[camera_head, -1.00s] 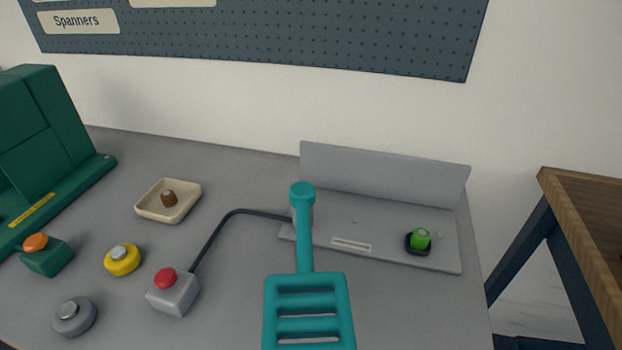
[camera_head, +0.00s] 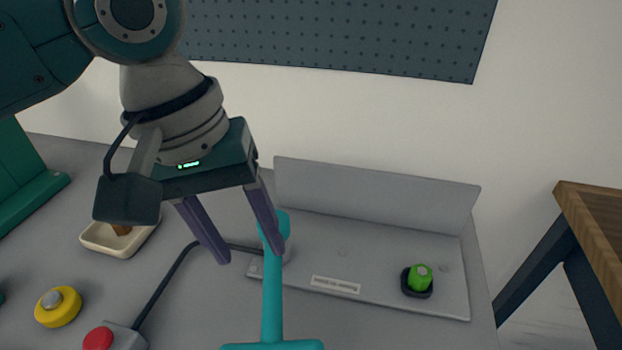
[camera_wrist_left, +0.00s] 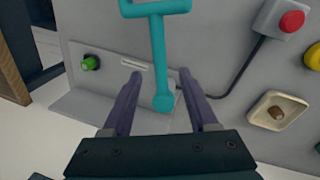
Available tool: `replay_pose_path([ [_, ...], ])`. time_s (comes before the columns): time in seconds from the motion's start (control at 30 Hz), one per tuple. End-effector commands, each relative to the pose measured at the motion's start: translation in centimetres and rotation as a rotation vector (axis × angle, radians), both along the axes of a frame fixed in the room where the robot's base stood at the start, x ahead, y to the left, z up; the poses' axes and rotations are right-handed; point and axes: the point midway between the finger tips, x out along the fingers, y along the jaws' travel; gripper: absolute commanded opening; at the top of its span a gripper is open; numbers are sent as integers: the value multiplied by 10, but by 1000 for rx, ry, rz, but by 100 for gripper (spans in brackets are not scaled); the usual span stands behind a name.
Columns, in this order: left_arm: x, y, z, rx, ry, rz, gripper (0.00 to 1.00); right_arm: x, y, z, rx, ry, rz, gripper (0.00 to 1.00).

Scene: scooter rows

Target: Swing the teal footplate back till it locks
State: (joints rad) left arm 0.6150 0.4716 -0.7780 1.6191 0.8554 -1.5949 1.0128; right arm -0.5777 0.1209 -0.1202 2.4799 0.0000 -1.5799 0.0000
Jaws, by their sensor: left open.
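The teal footplate (camera_head: 272,300) has a long arm with a round hinge end at the grey bracket and a slatted plate reaching toward me. The plate is mostly cut off at the bottom in the head view. In the left wrist view the teal arm (camera_wrist_left: 159,60) runs down to its round end between my fingers. My left gripper (camera_head: 250,256) is open above the hinge end, its fingers apart on either side of it in the wrist view (camera_wrist_left: 163,92). I cannot tell whether it touches. My right gripper is not in view.
The grey bracket (camera_head: 370,285) carries a green knob (camera_head: 419,278) in a dark socket and an upright back plate. A red button box (camera_head: 110,338) with a cable, a yellow button (camera_head: 58,306) and a cream tray (camera_head: 108,238) lie left. A wooden table (camera_head: 598,230) stands right.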

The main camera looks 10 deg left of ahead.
Motion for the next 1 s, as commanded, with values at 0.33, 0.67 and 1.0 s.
replay_pose_path([
  [0.33,3,-12,-64,-1,-1,-3,59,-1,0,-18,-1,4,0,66],
  [0.67,4,-15,-76,0,-3,-4,59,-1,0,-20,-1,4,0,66],
  [1.0,4,-15,-76,-1,-3,-4,34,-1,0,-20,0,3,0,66],
])
